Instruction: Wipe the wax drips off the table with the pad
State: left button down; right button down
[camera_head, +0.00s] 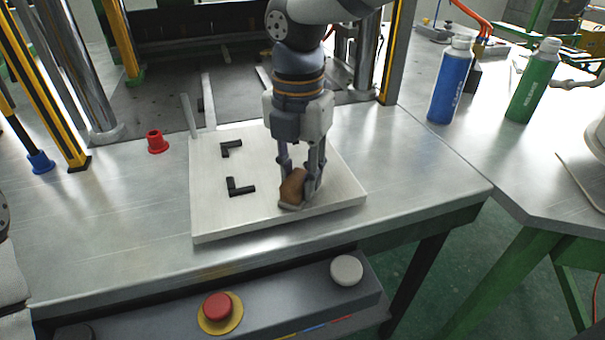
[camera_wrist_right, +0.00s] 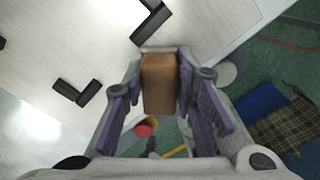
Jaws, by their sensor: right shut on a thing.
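A brown pad (camera_head: 292,187) is held between the fingers of my right gripper (camera_head: 300,190), at the right part of a pale board on the metal table (camera_head: 100,205). The pad also shows in the right wrist view (camera_wrist_right: 159,84), between the fingers of the right gripper (camera_wrist_right: 160,95). In the head view the pad is low over the board; I cannot tell for sure whether it touches. I cannot make out any wax drips in either view. My left gripper is not in view.
The pale board (camera_head: 210,215) bears black L-shaped brackets (camera_head: 241,187). A red cap-like part (camera_head: 157,142) stands to its left. A blue bottle (camera_head: 450,80) and a green bottle (camera_head: 533,82) stand at the right. A red button (camera_head: 217,306) is on the front panel.

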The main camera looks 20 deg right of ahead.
jog(key=shift+s+a+r, duration=0.1)
jog(key=shift+s+r, duration=0.1)
jog(key=shift+r, duration=0.35)
jog(key=shift+s+f, duration=0.2)
jog(key=shift+s, duration=0.75)
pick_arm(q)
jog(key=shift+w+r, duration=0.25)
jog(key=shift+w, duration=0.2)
pick_arm(e)
jog(key=shift+r, duration=2.95)
jog(key=shift+r, duration=1.5)
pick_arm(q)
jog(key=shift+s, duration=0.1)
pick_arm(e)
jog(key=shift+w+d+f, duration=0.1)
jog(key=shift+d+f, duration=0.05)
jog(key=shift+f, duration=1.15)
jog(key=shift+w+d+f, duration=0.15)
jog(key=shift+f, duration=1.15)
jog(key=shift+w+d+f, duration=0.1)
jog(key=shift+d+f, duration=0.05)
jog(key=shift+f, duration=1.15)
